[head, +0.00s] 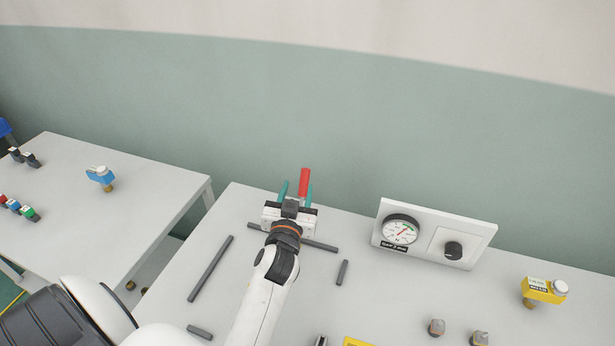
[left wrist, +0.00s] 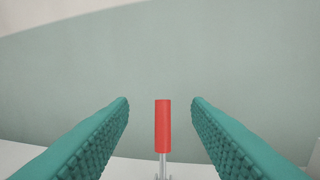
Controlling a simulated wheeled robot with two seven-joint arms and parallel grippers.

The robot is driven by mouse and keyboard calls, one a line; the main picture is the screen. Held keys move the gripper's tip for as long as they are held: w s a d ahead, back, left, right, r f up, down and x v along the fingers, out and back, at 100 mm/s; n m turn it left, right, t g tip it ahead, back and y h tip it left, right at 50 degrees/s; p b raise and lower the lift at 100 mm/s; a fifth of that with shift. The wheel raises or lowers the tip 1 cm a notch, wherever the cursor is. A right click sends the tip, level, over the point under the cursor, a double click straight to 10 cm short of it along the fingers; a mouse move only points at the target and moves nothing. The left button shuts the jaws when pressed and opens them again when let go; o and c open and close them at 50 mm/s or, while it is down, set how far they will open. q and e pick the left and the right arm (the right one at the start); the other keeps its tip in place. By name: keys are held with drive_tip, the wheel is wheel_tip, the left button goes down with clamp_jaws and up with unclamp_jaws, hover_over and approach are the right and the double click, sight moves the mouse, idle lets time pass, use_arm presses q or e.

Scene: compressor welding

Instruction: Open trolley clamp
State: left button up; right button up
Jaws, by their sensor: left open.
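The clamp shows as a red handle (head: 304,183) standing up at the back of the middle table in the head view. In the left wrist view the red handle (left wrist: 163,126) is upright on a thin metal rod (left wrist: 163,167). My left gripper (head: 297,190) is open, with its teal fingers on either side of the handle. In the left wrist view there is a gap between each finger and the handle. The clamp's base is hidden behind my gripper in the head view. My right gripper is not in view.
Dark bars, one of them (head: 210,268), lie on the table around my left arm. A white gauge panel (head: 433,234) stands to the right. A yellow valve-like part (head: 543,290) is at far right. A second table (head: 100,220) at left holds a blue part (head: 101,176).

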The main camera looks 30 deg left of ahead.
use_arm(q)
drive_tip(key=b, duration=0.5)
approach(306, 176)
wheel_tip(306, 176, down, 2)
drive_tip(key=x, duration=0.6)
drive_tip(key=p+x, duration=0.1)
drive_tip(key=x, duration=0.5)
drive_tip(key=shift+w+a+f, duration=0.1)
drive_tip(key=shift+a+f, duration=0.05)
drive_tip(key=shift+a, duration=0.2)
clamp_jaws()
